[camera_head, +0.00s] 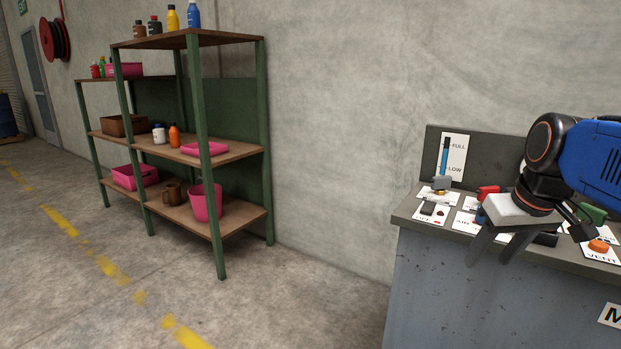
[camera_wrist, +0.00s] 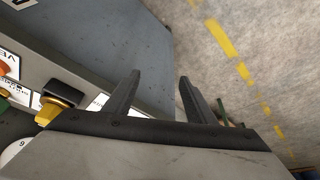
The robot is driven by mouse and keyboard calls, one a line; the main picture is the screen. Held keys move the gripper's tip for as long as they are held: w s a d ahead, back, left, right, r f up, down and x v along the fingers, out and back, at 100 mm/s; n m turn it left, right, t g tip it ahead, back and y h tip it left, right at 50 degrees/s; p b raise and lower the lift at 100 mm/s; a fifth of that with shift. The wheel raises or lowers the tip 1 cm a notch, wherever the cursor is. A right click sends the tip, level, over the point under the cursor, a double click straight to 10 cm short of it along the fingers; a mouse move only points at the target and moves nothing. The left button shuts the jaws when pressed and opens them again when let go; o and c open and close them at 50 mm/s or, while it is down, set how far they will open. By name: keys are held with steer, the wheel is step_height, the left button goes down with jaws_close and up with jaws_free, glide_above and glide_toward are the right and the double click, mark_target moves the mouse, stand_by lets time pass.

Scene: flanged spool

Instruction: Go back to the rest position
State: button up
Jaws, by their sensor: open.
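My gripper (camera_head: 490,245) is at the right in the head view, in front of the control bench (camera_head: 430,285). Its two grey fingers point down and forward, spread apart. In the wrist view the fingers of my gripper (camera_wrist: 158,98) stand apart with nothing between them. Beyond them are the bench's side and the concrete floor. My gripper and arm hide part of the bench top in the head view. No flanged spool can be made out near my gripper.
A level gauge (camera_head: 452,157) stands behind. A green shelf rack (camera_head: 217,230) with bottles and pink bins is at the left. The floor (camera_head: 290,310) between is clear.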

steer(key=s+a+f, duration=0.3)
steer(key=s+f, duration=0.3)
steer(key=f, duration=0.1)
steer(key=s+a+f, duration=0.3)
steer(key=s+f, duration=0.2)
steer(key=f, duration=0.2)
steer(key=shift+s+t, duration=0.3)
steer(key=shift+s, duration=0.05)
